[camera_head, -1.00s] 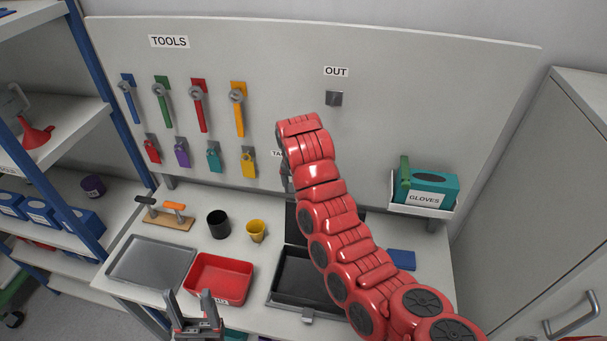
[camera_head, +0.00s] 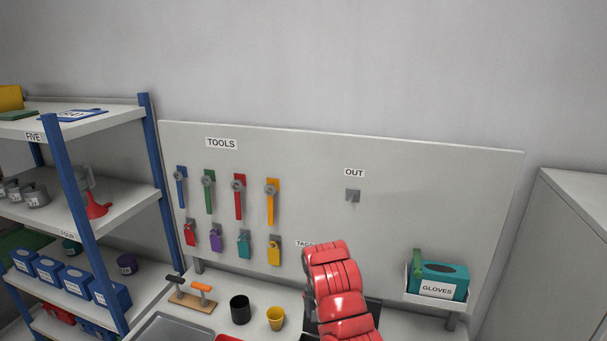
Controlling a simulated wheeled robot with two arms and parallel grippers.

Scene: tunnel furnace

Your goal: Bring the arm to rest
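My red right arm (camera_head: 340,290) rises from the bottom edge, right of the middle, in front of the workbench and the lower part of the tool board (camera_head: 330,160). Its gripper is hidden behind the arm or turned away, so no fingers show. My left arm and gripper are outside the picture.
The bench holds a black cup (camera_head: 240,310), a yellow cup (camera_head: 276,318), a wooden block with two handles (camera_head: 191,297) and a grey tray (camera_head: 172,329). A glove box (camera_head: 438,280) sits on the board's right. Blue-posted shelves (camera_head: 84,235) stand left, a grey cabinet (camera_head: 560,270) right.

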